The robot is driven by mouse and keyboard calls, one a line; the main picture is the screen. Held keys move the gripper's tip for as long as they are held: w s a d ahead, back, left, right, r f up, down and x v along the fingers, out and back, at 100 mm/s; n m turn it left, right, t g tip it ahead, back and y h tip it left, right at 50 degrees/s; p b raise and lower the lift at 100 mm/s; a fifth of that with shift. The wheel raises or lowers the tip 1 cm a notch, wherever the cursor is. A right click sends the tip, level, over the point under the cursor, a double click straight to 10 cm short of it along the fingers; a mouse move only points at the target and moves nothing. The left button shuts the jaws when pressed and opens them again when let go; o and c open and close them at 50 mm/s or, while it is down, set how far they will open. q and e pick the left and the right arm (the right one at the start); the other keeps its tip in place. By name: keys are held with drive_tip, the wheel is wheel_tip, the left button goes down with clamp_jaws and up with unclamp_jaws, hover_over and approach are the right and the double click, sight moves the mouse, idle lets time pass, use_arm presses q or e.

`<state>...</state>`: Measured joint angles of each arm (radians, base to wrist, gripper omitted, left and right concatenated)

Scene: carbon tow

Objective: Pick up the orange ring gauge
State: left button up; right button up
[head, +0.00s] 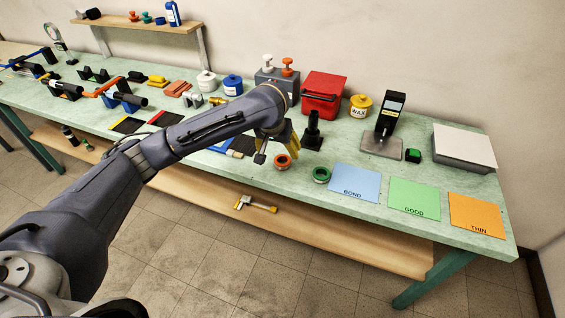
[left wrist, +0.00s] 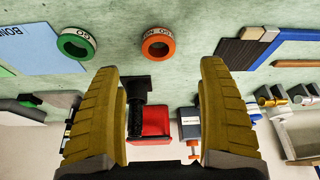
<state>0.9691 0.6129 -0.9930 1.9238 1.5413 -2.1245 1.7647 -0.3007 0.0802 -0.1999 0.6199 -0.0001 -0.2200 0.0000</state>
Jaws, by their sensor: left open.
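The orange ring gauge (head: 282,165) lies flat on the green bench top near the front edge. In the left wrist view it (left wrist: 158,58) sits at upper centre, just beyond and between my fingertips, with small dark lettering. My left gripper (head: 277,153) is open and empty above the bench beside the ring; its yellow fingers (left wrist: 160,68) are spread wide, and nothing is between them. A green ring gauge (head: 321,180) lies to the right of the orange one, apart from it; it also shows in the left wrist view (left wrist: 65,46). My right gripper is not in view.
A black upright post (head: 313,132) stands close behind the rings. A blue BOND mat (head: 355,184), green GOOD mat (head: 413,196) and orange THIN mat (head: 477,214) lie to the right. A red box (head: 323,95) is behind. Blue-edged boards lie left of the gripper.

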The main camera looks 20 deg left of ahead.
sight(283, 162)
use_arm(q)
drive_tip(key=shift+x, duration=4.95)
drive_tip(key=shift+r, duration=0.1)
drive_tip(key=c, duration=1.3)
